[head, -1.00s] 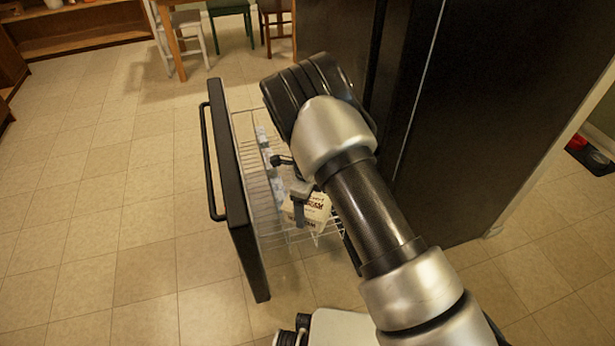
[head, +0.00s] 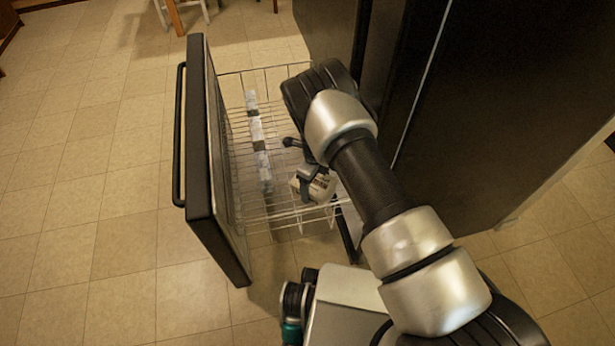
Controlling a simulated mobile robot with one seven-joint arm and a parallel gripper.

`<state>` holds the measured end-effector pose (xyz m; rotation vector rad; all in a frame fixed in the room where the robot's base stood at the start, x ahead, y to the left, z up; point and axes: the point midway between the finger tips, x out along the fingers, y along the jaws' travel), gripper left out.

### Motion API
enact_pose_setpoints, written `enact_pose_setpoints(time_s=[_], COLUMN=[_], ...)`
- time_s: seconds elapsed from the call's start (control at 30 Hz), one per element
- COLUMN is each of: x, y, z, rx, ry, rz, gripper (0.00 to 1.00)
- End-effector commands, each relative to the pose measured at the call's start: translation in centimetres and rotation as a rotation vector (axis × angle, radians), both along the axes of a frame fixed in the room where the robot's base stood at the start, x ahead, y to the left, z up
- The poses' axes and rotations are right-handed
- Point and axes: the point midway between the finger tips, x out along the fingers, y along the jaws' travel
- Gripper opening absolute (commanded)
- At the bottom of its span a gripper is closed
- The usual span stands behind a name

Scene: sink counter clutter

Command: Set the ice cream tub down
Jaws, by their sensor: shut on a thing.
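The ice cream tub (head: 322,189) is a small white tub with dark lettering, partly hidden by my gripper and arm. My gripper (head: 298,172) is shut on the tub. It holds it over the near right part of the pulled-out wire drawer (head: 262,215). The tub looks low, near the wire floor; I cannot tell whether it touches the wires.
The drawer's dark front panel (head: 207,160) with its long handle (head: 179,135) stands at the left. A row of pale packages (head: 257,135) lies along the basket's left side. The dark fridge body (head: 500,110) rises at the right. Tiled floor is clear at the left.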

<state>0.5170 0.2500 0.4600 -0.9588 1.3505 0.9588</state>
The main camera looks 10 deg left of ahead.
Motion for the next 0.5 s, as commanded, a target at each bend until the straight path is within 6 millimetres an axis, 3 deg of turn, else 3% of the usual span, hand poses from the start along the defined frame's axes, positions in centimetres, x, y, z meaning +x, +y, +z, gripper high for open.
enact_pose_setpoints(time_s=[0.1,0.37,0.5], x=[0.1,0.1,0.1], y=[0.0,0.0,0.0], z=[-2.4,-4.4,-6.4], rx=[0.001,0.001,0.001], ry=[-0.001,-0.003,-0.001], rz=[0.001,0.000,-0.001], gripper=[0.38,0.38,0.38])
